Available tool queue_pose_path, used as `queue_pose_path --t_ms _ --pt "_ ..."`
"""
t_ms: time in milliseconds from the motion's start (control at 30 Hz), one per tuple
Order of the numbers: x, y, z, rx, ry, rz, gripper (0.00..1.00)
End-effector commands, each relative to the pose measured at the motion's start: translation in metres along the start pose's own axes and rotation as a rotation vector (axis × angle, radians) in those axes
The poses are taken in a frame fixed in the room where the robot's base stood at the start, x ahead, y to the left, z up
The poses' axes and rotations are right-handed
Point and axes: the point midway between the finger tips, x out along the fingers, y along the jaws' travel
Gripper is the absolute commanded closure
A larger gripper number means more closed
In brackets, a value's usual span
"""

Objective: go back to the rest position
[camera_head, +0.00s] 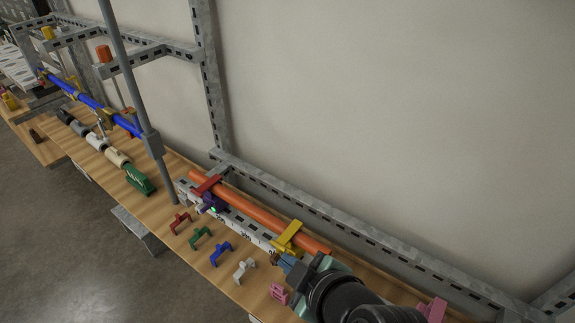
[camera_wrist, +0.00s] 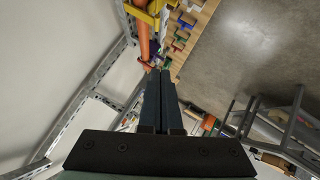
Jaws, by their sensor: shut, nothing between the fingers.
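My gripper (camera_head: 281,260) is at the lower middle of the head view, above the wooden cart top and close to the yellow clamp (camera_head: 287,237) on the orange pipe (camera_head: 255,212). I cannot tell from this view whether it touches the clamp. In the wrist view my gripper (camera_wrist: 160,73) has its two dark fingers together with nothing between them. The orange pipe (camera_wrist: 144,42) and the yellow clamp (camera_wrist: 142,14) show beyond the fingertips there.
Red (camera_head: 180,221), green (camera_head: 201,237), blue (camera_head: 221,253), white (camera_head: 244,269) and pink (camera_head: 279,292) clips line the front of the wooden top (camera_head: 165,205). A grey post (camera_head: 153,145) stands left of the orange pipe. A metal rail (camera_head: 340,236) runs along the wall behind.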

Motion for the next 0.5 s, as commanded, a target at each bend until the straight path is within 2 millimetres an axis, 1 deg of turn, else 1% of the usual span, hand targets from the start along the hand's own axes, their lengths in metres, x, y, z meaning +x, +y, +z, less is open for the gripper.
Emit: queue_pose_path --t_ms 67,133,167,267,300,367,400,467,500 --pt "0.000 0.000 0.000 0.000 0.000 0.000 1.00" --pt "-0.001 0.006 -0.004 0.006 0.002 0.022 1.00" --pt "-0.003 0.013 -0.007 0.011 0.003 0.044 1.00" --pt "-0.013 0.047 -0.029 0.052 0.025 0.169 1.00" --pt "-0.021 0.065 -0.043 0.078 0.046 0.239 1.00" --pt "-0.037 0.096 -0.069 0.123 0.099 0.361 1.00" --pt "-0.052 0.116 -0.088 0.154 0.148 0.444 1.00" --pt "-0.076 0.141 -0.119 0.204 0.239 0.559 1.00" --pt "-0.095 0.156 -0.139 0.234 0.306 0.630 1.00"
